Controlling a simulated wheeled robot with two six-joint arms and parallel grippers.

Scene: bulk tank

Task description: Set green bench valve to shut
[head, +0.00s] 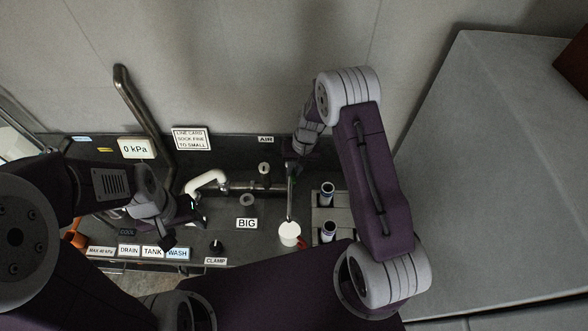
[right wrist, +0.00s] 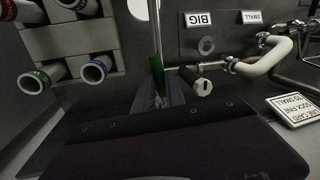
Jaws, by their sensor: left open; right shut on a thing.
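The green bench valve's handle (right wrist: 155,68) shows in the right wrist view as a narrow dark green bar between the fingers. My right gripper (right wrist: 160,98) is shut on it. In the head view my right gripper (head: 291,172) is at the back of the bench, below the AIR label, and mostly hides the handle. The valve's body and its exact setting cannot be made out. My left gripper (head: 192,220) is open and empty, near the white curved pipe and above the front labels.
A white curved pipe (head: 207,181) joins a dark pipe line along the bench. A white cup (head: 289,234) stands in front of my right gripper. A rack holds ringed tubes (head: 328,230) to the right. A gauge label (head: 136,148) reads 0 kPa.

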